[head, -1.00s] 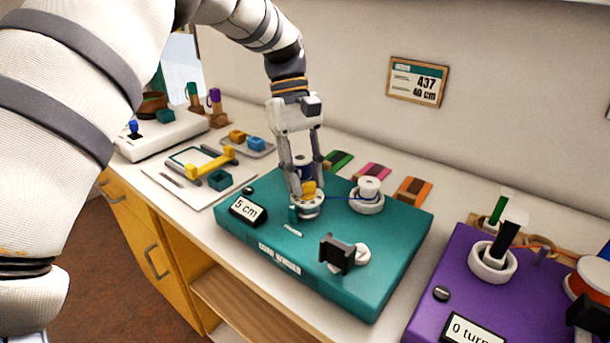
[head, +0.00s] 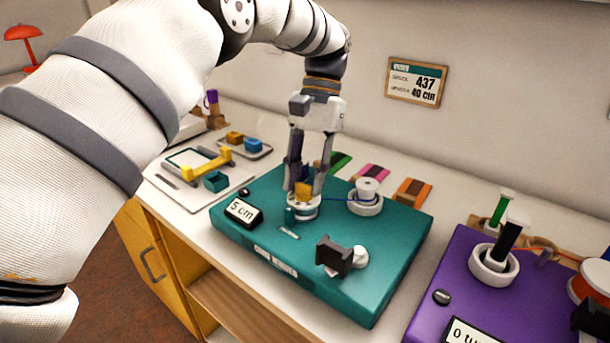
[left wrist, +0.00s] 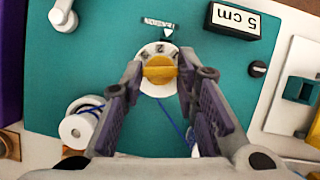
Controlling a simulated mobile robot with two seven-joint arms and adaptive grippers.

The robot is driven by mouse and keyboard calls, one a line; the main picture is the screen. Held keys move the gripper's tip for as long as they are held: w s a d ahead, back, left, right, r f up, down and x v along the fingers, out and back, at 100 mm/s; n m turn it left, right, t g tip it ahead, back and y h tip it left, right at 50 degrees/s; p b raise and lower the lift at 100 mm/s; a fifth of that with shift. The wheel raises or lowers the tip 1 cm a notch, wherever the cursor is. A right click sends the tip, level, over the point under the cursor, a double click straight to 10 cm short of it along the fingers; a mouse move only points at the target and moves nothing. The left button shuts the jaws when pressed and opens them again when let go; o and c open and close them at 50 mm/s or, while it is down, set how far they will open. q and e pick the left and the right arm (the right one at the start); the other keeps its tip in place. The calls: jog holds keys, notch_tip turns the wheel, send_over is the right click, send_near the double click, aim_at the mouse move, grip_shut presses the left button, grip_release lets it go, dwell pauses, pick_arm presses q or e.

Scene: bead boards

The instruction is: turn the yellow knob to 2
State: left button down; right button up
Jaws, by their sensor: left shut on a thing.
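The yellow knob (head: 303,190) stands on a white dial (head: 303,210) on the teal board (head: 285,240). My left gripper (head: 304,187) comes down from above and is shut on the knob, one finger on each side. In the left wrist view, the knob (left wrist: 160,71) sits between the fingertips (left wrist: 158,80), its bar lying across the picture. Dark marks show on the dial's upper rim, below a small white triangle (left wrist: 167,31) on the board. I cannot read the marks surely. My right gripper is not in view.
The teal board also carries a "5 cm" display (head: 243,212), a white spool (head: 366,196) with blue thread and a black block (head: 333,257). A purple board (head: 455,270) stands at right. A white tray (head: 190,195) with a yellow-handled tool lies at left.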

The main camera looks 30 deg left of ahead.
pick_arm(q)
jog(key=shift+d+m+y, duration=0.1)
jog(key=shift+m+y, duration=0.3)
jog(key=shift+m, duration=0.7)
jog(key=c, duration=1.2)
grip_release()
jog(key=shift+c, duration=0.2)
notch_tip(320, 180, up, 10)
